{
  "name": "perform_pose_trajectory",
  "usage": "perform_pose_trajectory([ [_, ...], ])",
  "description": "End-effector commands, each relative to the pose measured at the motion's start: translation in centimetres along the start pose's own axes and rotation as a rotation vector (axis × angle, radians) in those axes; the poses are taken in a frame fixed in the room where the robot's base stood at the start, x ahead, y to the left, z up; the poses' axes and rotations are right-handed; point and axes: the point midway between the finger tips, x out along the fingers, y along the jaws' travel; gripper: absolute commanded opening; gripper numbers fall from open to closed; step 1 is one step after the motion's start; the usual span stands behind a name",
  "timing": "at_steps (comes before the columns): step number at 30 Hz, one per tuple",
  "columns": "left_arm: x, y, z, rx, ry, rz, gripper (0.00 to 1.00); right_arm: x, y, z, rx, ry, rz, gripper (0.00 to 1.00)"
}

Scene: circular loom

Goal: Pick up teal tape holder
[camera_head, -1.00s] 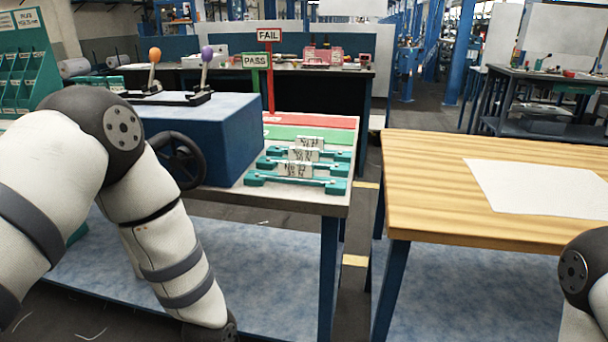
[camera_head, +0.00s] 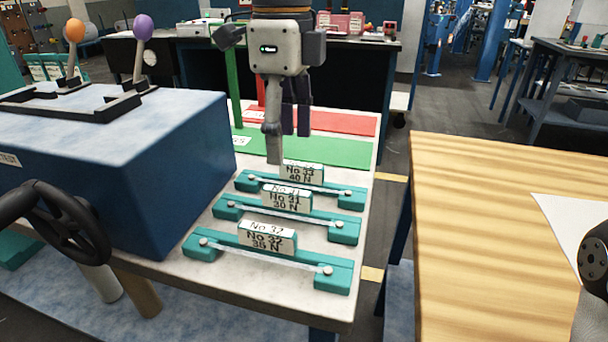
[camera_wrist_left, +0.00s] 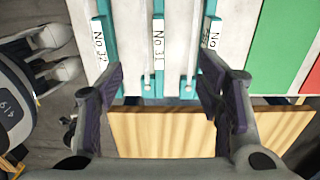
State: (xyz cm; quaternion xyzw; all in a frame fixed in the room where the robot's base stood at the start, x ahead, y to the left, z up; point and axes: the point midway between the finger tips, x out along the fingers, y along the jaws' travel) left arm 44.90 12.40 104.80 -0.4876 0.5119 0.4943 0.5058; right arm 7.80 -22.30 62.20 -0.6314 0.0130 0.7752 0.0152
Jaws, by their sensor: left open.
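Three teal tape holders with white labels lie in a row on the grey bench: No 33, 40 N (camera_head: 345,196) at the back, No 31, 30 N (camera_head: 341,230) in the middle and No 32, 35 N (camera_head: 332,277) in front. Each has a pale strip along it. My left gripper (camera_head: 288,142) points down, open and empty, above the back of the row. In the left wrist view, its open fingers (camera_wrist_left: 162,88) stand either side of the middle holder (camera_wrist_left: 158,55); the right finger partly hides the No 33 holder (camera_wrist_left: 210,62). My right gripper is out of view.
A blue box (camera_head: 175,170) with a black handwheel (camera_head: 65,225) and two levers stands left of the holders. Green (camera_head: 330,152) and red (camera_head: 350,122) zones lie behind them. A wooden table (camera_head: 470,230) with a white sheet stands right, across a gap.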

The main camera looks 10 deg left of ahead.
Motion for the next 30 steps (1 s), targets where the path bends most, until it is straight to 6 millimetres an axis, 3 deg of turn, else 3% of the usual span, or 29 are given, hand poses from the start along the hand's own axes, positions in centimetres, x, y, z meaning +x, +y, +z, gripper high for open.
perform_pose_trajectory([
  [3, 0.7, 0.1, 0.0, 0.001, -0.001, 0.002, 0.6, -0.1, 0.0, 0.1, 0.0, -0.001, 0.0, 0.4],
  [9, 5.2, 0.2, 0.0, -0.001, 0.0, 0.003, 0.6, -0.3, 0.0, 0.0, 0.0, 0.005, 0.0, 0.4],
  [21, 11.5, 0.7, 0.0, 0.0, 0.0, -0.002, 0.6, -1.0, 0.0, -0.5, 0.0, 0.028, -0.001, 0.4],
  [29, 12.1, 0.6, -0.1, -0.001, 0.001, -0.003, 0.6, -0.9, 0.0, -0.5, 0.0, 0.027, -0.001, 0.4],
  [30, 12.0, 0.6, -0.1, -0.001, 0.001, -0.003, 0.53, -0.9, 0.0, -0.5, 0.0, 0.027, -0.001, 0.4],
])
